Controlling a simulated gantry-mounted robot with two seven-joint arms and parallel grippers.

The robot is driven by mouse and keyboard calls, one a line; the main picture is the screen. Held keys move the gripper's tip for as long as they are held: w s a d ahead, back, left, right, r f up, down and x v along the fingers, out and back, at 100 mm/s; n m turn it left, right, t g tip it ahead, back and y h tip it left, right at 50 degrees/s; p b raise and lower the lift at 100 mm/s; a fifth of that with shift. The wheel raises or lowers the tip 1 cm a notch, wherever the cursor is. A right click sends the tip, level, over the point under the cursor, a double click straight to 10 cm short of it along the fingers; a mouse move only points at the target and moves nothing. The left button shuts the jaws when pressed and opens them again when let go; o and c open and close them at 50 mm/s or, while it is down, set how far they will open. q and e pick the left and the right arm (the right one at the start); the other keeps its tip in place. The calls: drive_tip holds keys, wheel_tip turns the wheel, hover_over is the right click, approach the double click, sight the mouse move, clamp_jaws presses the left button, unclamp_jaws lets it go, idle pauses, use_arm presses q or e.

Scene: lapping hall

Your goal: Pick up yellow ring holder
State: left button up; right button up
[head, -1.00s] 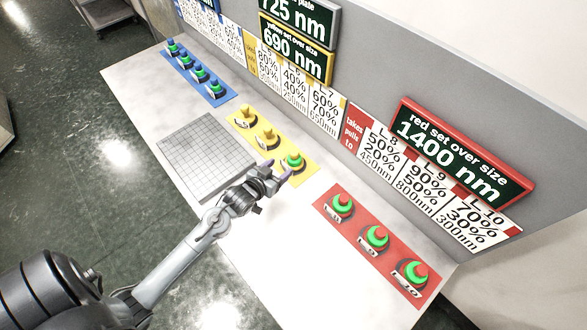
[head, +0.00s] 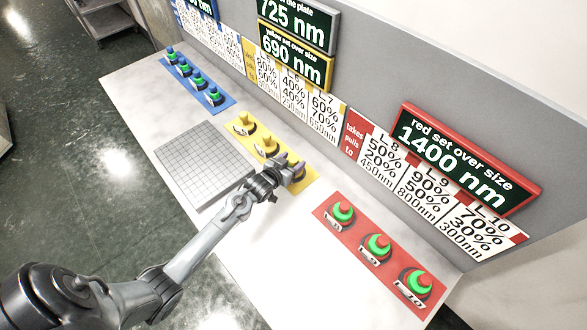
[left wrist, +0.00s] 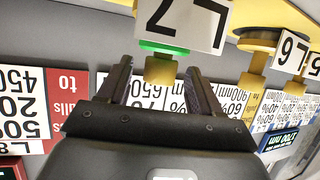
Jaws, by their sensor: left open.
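Three yellow ring holders stand in a row on the yellow mat (head: 237,137). The two farther ones, one at the far end (head: 244,120) and the middle one (head: 266,143), show plain yellow knobs. The nearest holder is mostly hidden behind my left gripper (head: 290,163) in the head view. In the left wrist view, this holder's yellow knob (left wrist: 160,71) and green ring (left wrist: 163,48) show beside a label ending in 7 (left wrist: 184,20). The open fingers of my left gripper stand either side of the knob, with gaps visible. My right gripper is not in view.
A gridded grey plate (head: 200,165) lies left of the yellow mat. A red mat (head: 350,243) with three holders is to the right, and a blue mat (head: 222,104) with several is farther back. A grey panel with signs (head: 380,75) runs behind the bench.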

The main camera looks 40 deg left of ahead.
use_arm(q)
drive_tip(key=shift+w+f, duration=0.25)
drive_tip(key=shift+w, duration=0.2)
drive_tip(key=shift+c, duration=0.5)
clamp_jaws()
